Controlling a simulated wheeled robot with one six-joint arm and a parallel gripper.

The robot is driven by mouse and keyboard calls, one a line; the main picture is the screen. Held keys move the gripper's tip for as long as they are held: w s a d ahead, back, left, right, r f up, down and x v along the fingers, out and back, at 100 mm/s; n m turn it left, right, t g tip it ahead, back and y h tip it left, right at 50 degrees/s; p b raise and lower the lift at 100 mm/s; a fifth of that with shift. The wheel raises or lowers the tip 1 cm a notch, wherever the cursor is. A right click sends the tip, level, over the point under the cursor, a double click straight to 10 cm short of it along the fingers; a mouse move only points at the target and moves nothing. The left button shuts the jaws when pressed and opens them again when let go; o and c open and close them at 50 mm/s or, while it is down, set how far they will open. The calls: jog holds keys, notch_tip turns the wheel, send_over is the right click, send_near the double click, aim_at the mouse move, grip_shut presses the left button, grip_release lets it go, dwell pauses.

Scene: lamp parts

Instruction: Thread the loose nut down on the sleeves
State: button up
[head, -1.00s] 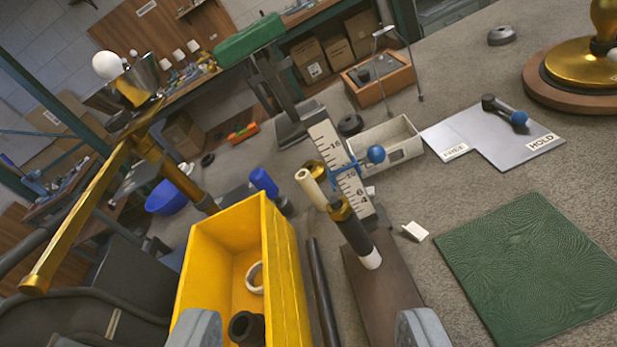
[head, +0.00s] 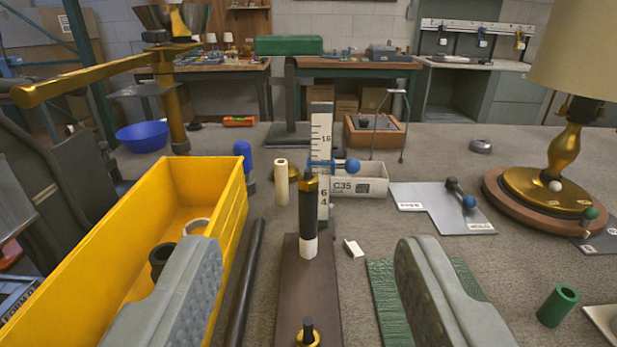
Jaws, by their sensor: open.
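A black sleeve (head: 308,220) and a white sleeve (head: 308,247) stand upright in one stack, black above white, on a dark wooden bar (head: 300,285). A brass nut (head: 310,183) sits at the top of the black sleeve; I cannot tell how far it is threaded. A second brass piece (head: 307,339) with a dark stud is at the bar's near end, partly cut off by the picture edge. My gripper (head: 310,245) is open and empty. Its grey fingers stand wide apart on either side of the bar, and the stack appears between and beyond them.
A yellow bin (head: 236,215) with rings stands left, a dark rod (head: 247,285) beside it. A cream tube (head: 281,182), a ruler stand (head: 321,130) and a white tray (head: 368,181) are behind. A green mat (head: 384,300) lies right; a lamp (head: 560,150) stands far right.

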jog(key=shift+c, duration=0.2)
notch_tip(320, 180, up, 7)
jog(key=m+g, duration=1.2)
jog(key=g, duration=0.5)
send_over(308, 171)
notch_tip(308, 171, down, 17)
jog(key=shift+f, duration=0.1)
jog(key=shift+c, duration=0.2)
grip_shut()
jog(key=shift+f, duration=0.1)
